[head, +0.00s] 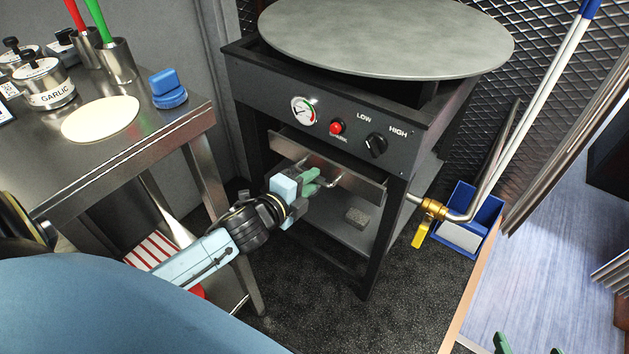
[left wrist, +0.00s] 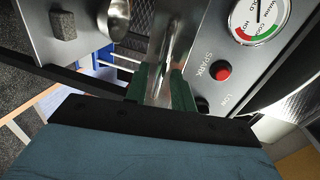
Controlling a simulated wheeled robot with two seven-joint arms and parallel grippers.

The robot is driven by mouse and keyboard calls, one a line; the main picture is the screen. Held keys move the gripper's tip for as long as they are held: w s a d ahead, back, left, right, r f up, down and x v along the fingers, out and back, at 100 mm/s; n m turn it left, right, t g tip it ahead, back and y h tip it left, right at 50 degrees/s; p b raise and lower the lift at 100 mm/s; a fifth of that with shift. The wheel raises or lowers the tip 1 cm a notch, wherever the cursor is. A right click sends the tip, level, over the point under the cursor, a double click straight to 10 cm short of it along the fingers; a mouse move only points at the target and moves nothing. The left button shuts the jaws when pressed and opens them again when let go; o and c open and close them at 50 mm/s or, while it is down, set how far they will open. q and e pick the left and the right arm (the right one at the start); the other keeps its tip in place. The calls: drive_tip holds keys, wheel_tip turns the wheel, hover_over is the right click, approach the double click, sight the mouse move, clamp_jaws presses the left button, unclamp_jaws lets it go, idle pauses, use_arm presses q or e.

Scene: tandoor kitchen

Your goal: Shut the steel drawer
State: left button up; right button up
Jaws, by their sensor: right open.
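The steel drawer (head: 358,184) under the griddle's control panel stands partly pulled out, its open top showing. Its bar handle (head: 334,183) is on the front, and the handle also shows in the left wrist view (left wrist: 172,42). My left gripper (head: 316,180) is at the left end of the handle. In the left wrist view its green fingers (left wrist: 163,85) lie on either side of the bar; whether they press on it is unclear. My right gripper (head: 528,346) is open and empty at the bottom right edge, far from the drawer, only its green fingertips showing.
The control panel with gauge (head: 304,110), red button (head: 337,127) and black knob (head: 376,145) sits just above the drawer. A grey block (head: 357,216) lies on the shelf below. A brass gas valve (head: 433,208) is at right. A steel table (head: 150,140) stands at left.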

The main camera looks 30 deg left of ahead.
use_arm(q)
drive_tip(key=shift+b+x, duration=0.3)
drive_tip(key=shift+x, duration=0.8)
use_arm(e)
drive_tip(key=shift+w+a+r+t+y, duration=0.15)
drive_tip(key=shift+w+a+r+t, duration=0.15)
drive_tip(key=shift+w+r+t, duration=0.3)
drive_tip(key=shift+w+a+r+t+y, duration=0.15)
drive_tip(key=shift+w+a+r+t, duration=0.2)
drive_tip(key=shift+r, duration=0.4)
use_arm(q)
drive_tip(key=shift+c, duration=0.4)
use_arm(e)
drive_tip(key=shift+d, duration=0.1)
use_arm(q)
clamp_jaws()
